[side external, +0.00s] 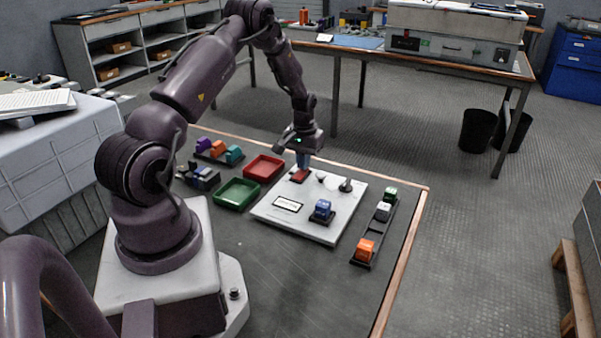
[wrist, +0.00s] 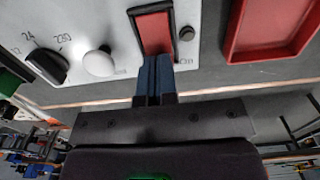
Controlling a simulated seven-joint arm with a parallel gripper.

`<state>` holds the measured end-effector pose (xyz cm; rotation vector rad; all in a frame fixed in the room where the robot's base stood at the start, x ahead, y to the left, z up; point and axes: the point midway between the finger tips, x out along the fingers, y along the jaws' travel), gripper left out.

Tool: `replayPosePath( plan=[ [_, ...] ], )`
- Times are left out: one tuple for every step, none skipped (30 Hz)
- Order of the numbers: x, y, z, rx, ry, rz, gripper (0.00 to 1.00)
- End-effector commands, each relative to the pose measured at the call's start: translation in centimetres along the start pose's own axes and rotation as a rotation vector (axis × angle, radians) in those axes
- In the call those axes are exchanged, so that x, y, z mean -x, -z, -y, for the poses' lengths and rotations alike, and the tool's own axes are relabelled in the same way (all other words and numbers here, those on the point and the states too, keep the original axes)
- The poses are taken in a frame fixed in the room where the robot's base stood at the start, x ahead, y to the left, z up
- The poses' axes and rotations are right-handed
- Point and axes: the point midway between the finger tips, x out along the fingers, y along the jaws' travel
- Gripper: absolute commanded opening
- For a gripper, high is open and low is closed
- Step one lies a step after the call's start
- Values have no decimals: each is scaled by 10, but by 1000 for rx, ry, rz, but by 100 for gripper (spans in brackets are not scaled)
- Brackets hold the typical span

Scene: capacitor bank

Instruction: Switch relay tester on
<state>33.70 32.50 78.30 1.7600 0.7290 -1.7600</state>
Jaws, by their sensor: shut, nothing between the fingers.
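The relay tester is a white panel (side external: 268,212) lying flat on the dark bench; it also shows in the wrist view (wrist: 75,20). Its red rocker switch (wrist: 153,34) sits in a black frame near the panel's far edge, also seen in the side view (side external: 299,176). A white dome lamp (wrist: 98,63) and a black dial knob (wrist: 46,66) marked 24 and 230 stand beside it. My gripper (wrist: 155,62) is shut and empty, with its blue fingertips over one end of the red switch. I cannot tell whether they touch it. The side view shows my gripper (side external: 303,166) just above the switch.
A blue block (side external: 322,208) stands on the panel. A red tray (side external: 264,167) and a green tray (side external: 237,193) lie left of it. A rack (side external: 376,229) of coloured blocks is at the right; more blocks (side external: 218,150) are at far left. The front bench area is clear.

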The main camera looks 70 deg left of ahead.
Motion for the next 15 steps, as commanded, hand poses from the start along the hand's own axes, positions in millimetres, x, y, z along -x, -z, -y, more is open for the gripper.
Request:
replayPosePath(
  plan=[
    [-1, 0, 0, 0, 0, 0, 0],
    [-2, 0, 0, 0, 0, 0, 0],
    [-2, 0, 0, 0, 0, 0, 0],
    [-3, 0, 0, 0, 0, 1, 0],
    [-3, 0, 0, 0, 0, 1, 0],
    [-4, 0, 0, 0, 0, 1, 0],
    [-4, 0, 0, 0, 0, 1, 0],
    [-5, 0, 0, 0, 0, 1, 0],
    [-6, 0, 0, 0, 0, 1, 0],
    [-6, 0, 0, 0, 0, 2, 0],
    [-6, -1, 0, 0, 0, 2, 0],
    [-7, -1, 0, 0, 0, 2, 0],
    [-8, -1, 0, 0, 0, 2, 0],
    [-8, -1, 0, 0, 0, 2, 0],
    [-9, -1, 0, 0, 0, 2, 0]
  ],
)
